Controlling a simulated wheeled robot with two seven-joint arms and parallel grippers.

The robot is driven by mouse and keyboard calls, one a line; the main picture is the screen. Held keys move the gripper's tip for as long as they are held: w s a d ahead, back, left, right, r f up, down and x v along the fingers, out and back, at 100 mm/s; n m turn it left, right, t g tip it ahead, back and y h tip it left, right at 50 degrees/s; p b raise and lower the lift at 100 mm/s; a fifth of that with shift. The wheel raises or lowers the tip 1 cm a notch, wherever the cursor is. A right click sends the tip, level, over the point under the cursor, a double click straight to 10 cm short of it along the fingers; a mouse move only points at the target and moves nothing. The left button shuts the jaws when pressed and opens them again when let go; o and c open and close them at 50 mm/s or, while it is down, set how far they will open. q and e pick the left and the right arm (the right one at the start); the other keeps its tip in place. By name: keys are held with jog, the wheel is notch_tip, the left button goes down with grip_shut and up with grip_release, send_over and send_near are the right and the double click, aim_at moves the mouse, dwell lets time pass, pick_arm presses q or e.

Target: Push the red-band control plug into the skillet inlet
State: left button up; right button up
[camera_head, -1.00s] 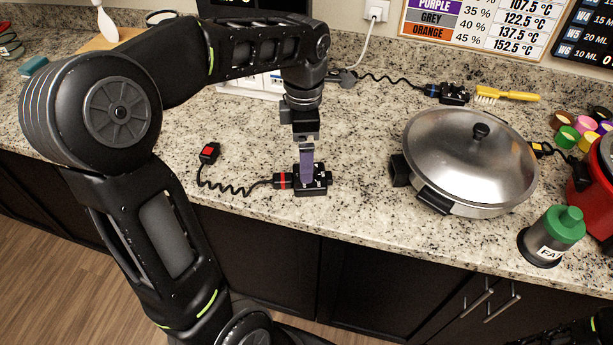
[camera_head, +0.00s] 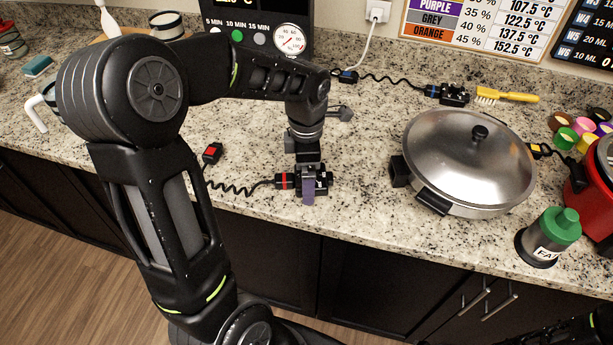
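The red-band control plug (camera_head: 321,180) is a black block with a red band on its left end and a coiled cord. It lies on the counter near the front edge. My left gripper (camera_head: 308,186) points down over it, with a purple finger in front of the plug's middle. The far finger is hidden, so I cannot tell whether the grip is closed. The lidded steel skillet (camera_head: 468,160) stands to the right. A black block, apparently the inlet (camera_head: 399,171), is on its left side. My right gripper is out of view.
A blue-band plug (camera_head: 452,95) and a yellow brush (camera_head: 508,96) lie at the back. A yellow-marked plug (camera_head: 540,150) is right of the skillet. A green-topped canister (camera_head: 549,237) and red pot (camera_head: 578,190) stand at right. Counter between plug and skillet is clear.

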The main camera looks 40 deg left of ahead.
pick_arm(q)
jog(key=shift+c, duration=0.4)
jog(key=c, duration=1.6)
jog(key=shift+c, duration=0.2)
jog(key=shift+r, duration=0.1)
notch_tip(320, 180, up, 10)
jog(key=shift+f+b, duration=0.1)
jog(key=shift+b, duration=0.6)
jog(key=shift+a, duration=0.1)
